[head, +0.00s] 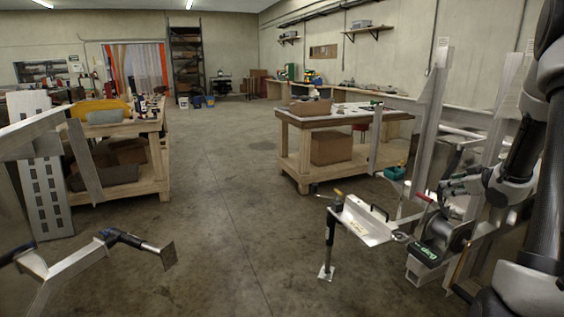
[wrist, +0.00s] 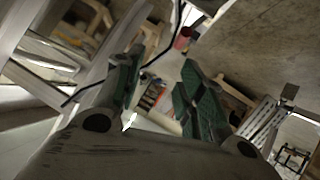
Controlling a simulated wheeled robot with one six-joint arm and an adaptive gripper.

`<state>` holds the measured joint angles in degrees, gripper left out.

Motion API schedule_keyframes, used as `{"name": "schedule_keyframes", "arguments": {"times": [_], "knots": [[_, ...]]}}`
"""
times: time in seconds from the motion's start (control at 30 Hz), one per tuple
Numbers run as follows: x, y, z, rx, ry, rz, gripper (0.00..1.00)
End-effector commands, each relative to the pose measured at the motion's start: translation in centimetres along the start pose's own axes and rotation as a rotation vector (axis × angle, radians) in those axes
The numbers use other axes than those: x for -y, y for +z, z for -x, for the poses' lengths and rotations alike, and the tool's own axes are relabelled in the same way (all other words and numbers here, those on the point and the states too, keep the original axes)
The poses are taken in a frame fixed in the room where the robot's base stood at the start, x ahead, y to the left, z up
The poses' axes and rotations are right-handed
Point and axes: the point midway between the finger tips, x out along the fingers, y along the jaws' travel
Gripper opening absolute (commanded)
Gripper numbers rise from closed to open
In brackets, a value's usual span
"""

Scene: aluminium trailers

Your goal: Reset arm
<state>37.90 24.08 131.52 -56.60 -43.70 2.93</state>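My arm comes in along the right edge of the head view. My gripper (head: 455,185) is beside the upright aluminium posts of the right-hand trailer (head: 428,130), above its winch (head: 455,238). In the wrist view my gripper (wrist: 162,68) has its two green-padded fingers spread apart. I see nothing held between them. Whether the gripper touches the trailer frame cannot be told.
The right trailer's tongue (head: 362,222) and jack (head: 328,250) stick out at knee height. Another trailer's coupling arm (head: 80,262) is at left. Workbenches stand at left (head: 150,128) and centre (head: 310,122). The concrete floor between them is clear.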

Motion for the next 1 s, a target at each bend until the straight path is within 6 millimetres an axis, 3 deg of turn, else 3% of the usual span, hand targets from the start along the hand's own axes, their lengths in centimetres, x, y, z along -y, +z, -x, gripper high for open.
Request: {"name": "schedule_keyframes", "arguments": {"times": [0.03,0.1,0.23,0.33,0.5,0.7,0.83,1.0], "knots": [[-0.1,-2.6,1.6,0.043,0.047,0.02,0.39],[0.1,-4.9,4.2,0.123,0.113,0.016,0.39],[2.0,-7.7,9.9,0.253,0.202,-0.037,0.39],[5.0,-8.7,14.9,0.342,0.232,-0.106,0.39],[12.4,-8.0,23.3,0.478,0.185,-0.249,0.39],[21.2,-5.2,30.7,0.605,0.026,-0.366,0.39],[24.3,-3.9,33.2,0.654,-0.051,-0.393,0.39],[25.4,-3.3,34.1,0.673,-0.079,-0.402,0.39]]}}
